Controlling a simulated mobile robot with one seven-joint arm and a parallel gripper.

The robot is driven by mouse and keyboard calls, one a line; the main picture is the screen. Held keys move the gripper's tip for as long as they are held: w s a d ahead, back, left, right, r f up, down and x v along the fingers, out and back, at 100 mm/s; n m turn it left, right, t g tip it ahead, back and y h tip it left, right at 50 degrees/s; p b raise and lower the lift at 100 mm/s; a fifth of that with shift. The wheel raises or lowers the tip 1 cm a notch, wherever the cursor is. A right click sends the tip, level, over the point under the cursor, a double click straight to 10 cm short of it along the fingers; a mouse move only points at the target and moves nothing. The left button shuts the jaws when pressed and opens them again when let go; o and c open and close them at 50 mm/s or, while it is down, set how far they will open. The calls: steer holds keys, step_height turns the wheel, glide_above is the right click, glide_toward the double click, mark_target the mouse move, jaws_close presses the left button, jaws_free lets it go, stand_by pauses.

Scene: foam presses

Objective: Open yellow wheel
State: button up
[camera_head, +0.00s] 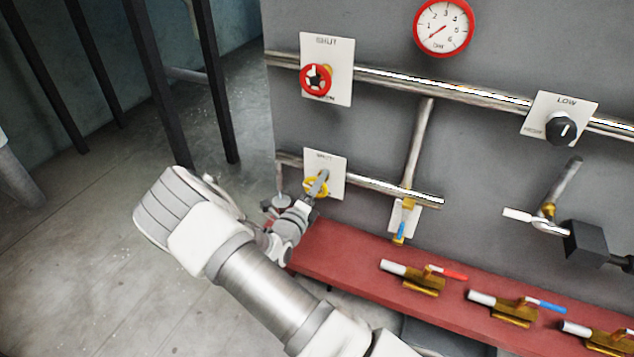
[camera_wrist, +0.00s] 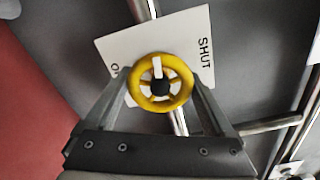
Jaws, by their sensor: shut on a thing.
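The yellow wheel (camera_wrist: 147,98) is a small spoked handwheel with a dark hub and a white mark on one spoke. It sits in front of a white plate (camera_wrist: 188,37) marked SHUT, with other lettering partly hidden on the opposite side. In the head view the yellow wheel (camera_head: 311,190) is on the lower pipe, partly covered by my gripper (camera_head: 318,187). In the wrist view my gripper (camera_wrist: 160,92) has one finger on each side of the rim and is shut on the wheel. The white mark points toward the top of the wrist picture.
A red wheel (camera_head: 315,80) sits above on the upper pipe. A gauge (camera_head: 443,27) and a black knob (camera_head: 561,129) are to the right. A blue-handled valve (camera_head: 403,218) is close right. A red ledge (camera_head: 345,252) with several valves runs below. The left floor is clear.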

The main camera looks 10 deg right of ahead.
steer(key=shift+n+p, duration=0.35)
steer(key=shift+n, duration=0.45)
steer(key=o, duration=1.1)
steer(key=shift+s, duration=0.1)
steer(key=b+v, duration=0.1)
steer(key=v, duration=1.6)
steer(key=shift+s+a+b, duration=0.15)
steer(key=shift+b, duration=0.25)
steer(key=shift+r, duration=0.1)
